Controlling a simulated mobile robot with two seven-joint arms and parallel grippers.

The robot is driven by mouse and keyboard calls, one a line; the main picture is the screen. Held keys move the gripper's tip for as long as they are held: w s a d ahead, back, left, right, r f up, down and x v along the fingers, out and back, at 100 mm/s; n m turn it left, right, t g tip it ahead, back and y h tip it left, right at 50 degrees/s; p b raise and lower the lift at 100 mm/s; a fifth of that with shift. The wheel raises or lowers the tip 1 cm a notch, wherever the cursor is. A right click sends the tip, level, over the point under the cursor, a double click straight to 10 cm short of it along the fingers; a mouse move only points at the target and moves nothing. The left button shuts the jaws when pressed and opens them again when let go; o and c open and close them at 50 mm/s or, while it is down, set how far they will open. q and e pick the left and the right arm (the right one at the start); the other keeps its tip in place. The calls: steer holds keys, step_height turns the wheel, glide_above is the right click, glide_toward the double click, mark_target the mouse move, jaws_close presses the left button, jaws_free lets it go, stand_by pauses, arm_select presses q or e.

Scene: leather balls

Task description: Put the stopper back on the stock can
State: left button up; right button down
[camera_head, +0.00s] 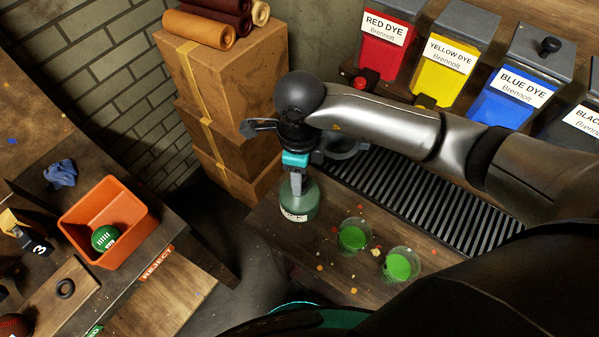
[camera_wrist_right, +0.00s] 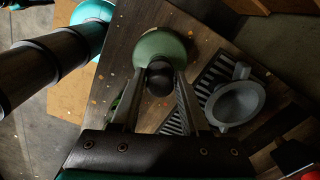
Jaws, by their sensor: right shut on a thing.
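The stock can (camera_head: 301,203) is a squat green vessel with a pale label, upright near the left end of the wooden bench. In the right wrist view its round green top (camera_wrist_right: 163,44) lies just beyond the fingertips. My right gripper (camera_head: 297,187) points down over the can. It is shut on the stopper, a dark round knob (camera_wrist_right: 160,78) between the fingertips. The stopper overlaps the can's near edge in the wrist view; I cannot tell whether it touches the can. The fingers hide the can's mouth in the head view. My left gripper is not in view.
Two cups of green liquid (camera_head: 353,236) (camera_head: 398,266) stand right of the can. A slotted drain (camera_head: 440,205) and a grey bowl (camera_wrist_right: 237,103) are close by. Dye bins (camera_head: 443,70) line the back. Stacked boxes (camera_head: 240,75) stand behind; an orange crate (camera_head: 143,233) is left.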

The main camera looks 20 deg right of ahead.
stand_by(0.4)
jaws_free()
stand_by(0.4)
steer(key=shift+r+p, duration=2.45)
steer(key=shift+r, duration=1.1)
steer(key=shift+c, duration=0.2)
jaws_close()
